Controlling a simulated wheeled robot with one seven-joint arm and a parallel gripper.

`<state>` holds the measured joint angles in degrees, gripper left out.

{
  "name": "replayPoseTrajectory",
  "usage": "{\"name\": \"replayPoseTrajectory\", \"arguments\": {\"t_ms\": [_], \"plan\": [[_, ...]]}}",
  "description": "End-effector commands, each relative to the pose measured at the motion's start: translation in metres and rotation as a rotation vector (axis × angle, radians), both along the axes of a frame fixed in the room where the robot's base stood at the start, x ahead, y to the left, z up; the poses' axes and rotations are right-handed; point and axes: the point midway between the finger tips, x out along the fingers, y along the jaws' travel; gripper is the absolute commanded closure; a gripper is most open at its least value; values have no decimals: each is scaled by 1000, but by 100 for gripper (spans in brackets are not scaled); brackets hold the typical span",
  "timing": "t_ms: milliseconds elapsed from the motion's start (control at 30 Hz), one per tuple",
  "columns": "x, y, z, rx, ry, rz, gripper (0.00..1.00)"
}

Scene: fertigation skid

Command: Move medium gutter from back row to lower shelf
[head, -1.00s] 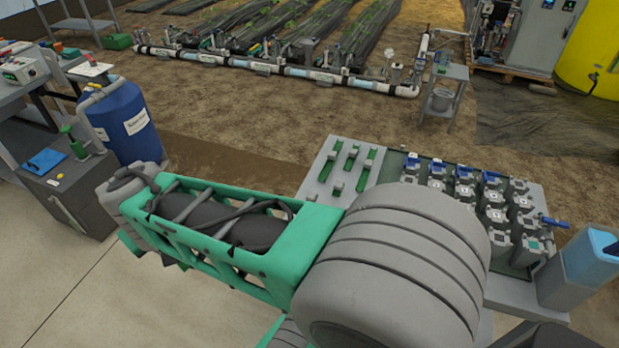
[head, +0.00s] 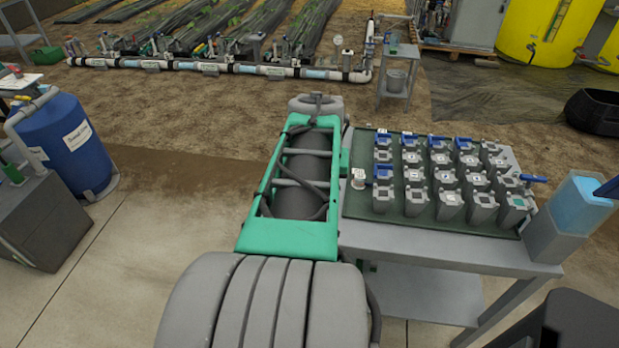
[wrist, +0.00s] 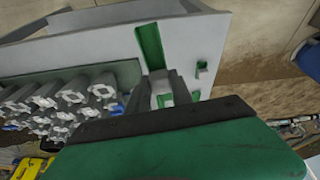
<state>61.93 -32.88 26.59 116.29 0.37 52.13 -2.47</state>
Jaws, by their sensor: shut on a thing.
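In the wrist view my gripper (wrist: 163,88) is shut on a small grey-and-green piece (wrist: 165,101) over the table's pale end. I cannot tell whether this is the medium gutter. A long green strip (wrist: 150,45) lies on the pale board (wrist: 105,42), and a shorter green strip with a small grey block (wrist: 203,67) is beside it. In the head view my arm hides the gripper and the board.
Rows of grey valve-like parts (head: 443,179), some with blue handles, fill a dark green mat (head: 400,222) on the table (head: 450,245). A blue-and-grey container (head: 570,217) stands at the right end. A blue barrel (head: 68,143) stands left on open floor.

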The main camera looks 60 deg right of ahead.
Motion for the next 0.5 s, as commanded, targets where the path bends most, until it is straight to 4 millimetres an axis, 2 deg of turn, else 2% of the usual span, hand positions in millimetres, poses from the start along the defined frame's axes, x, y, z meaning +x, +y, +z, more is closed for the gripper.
{"name": "replayPoseTrajectory", "arguments": {"t_ms": [33, 100, 200, 267, 500], "plan": [[-17, -8, -5, 3, -2, -48, 100], [-33, -15, -6, 7, -2, -89, 100], [-38, -19, -8, 10, -3, -111, 100], [-29, -21, -12, 13, -2, -110, 100], [36, -37, -41, 14, 1, -107, 100]]}}
